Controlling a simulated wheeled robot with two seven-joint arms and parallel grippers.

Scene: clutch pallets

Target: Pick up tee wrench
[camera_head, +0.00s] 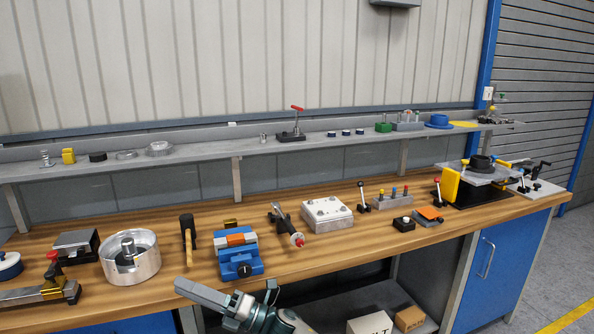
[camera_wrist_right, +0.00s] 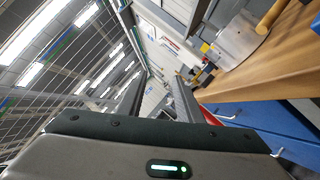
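I cannot pick out a tee wrench for certain in the head view. A long silver and dark hand tool with a red tip (camera_head: 286,225) lies slantwise on the wooden bench, left of a pale metal block. A hammer-like tool with a dark head and wooden handle (camera_head: 188,238) lies further left. My right gripper (camera_head: 202,293) is in front of the bench's front edge, below the blue vise, and holds nothing that I can see. In the right wrist view its two fingers (camera_wrist_right: 157,103) stand apart with a gap between them. My left gripper is not in view.
The bench (camera_head: 350,240) also bears a round metal housing (camera_head: 130,258), a blue vise (camera_head: 239,258), the pale block (camera_head: 327,213) and a pin holder (camera_head: 392,202). A grey shelf (camera_head: 215,152) with small parts runs behind. Boxes (camera_head: 370,323) stand below the bench.

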